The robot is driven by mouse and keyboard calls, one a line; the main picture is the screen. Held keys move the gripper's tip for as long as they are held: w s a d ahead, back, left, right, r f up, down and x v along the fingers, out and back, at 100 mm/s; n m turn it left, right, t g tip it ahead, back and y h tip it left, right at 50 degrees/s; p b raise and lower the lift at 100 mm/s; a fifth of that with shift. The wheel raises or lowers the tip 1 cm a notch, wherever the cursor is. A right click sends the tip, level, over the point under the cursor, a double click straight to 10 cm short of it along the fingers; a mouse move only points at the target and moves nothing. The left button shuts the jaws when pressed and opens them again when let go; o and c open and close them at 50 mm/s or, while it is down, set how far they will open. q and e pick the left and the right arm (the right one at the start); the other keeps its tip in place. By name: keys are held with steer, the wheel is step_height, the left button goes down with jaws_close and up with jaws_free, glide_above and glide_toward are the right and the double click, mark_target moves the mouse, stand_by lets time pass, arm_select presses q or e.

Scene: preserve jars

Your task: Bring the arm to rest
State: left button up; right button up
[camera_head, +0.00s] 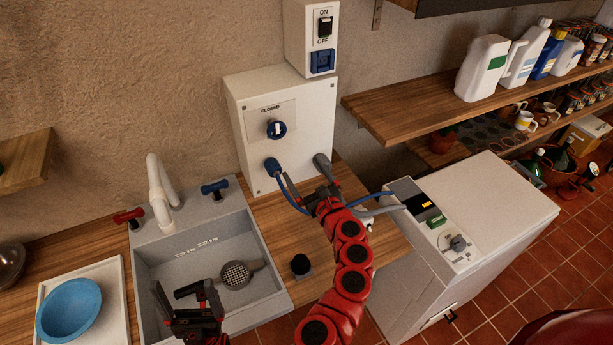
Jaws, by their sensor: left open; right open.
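My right arm is red and reaches up from the bottom middle. Its gripper (322,193) is open, just below the white wall box (262,112) and close to its two plugs. The blue plug (272,166) and the grey plug (321,161) sit in the lower face of this box. I cannot tell whether the gripper touches a plug or cable. My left gripper (178,291) is open and looks empty, over the front of the grey sink (150,268).
A blue cable (372,198) and a grey cable (374,212) run to a white machine (480,217) on the right. A black knob-like object (300,265) stands on the counter. A blue bowl (68,308) is at left. A shelf (400,110) juts out upper right.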

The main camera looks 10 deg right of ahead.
steer(key=shift+s+d, duration=0.15)
steer(key=shift+s, duration=0.35)
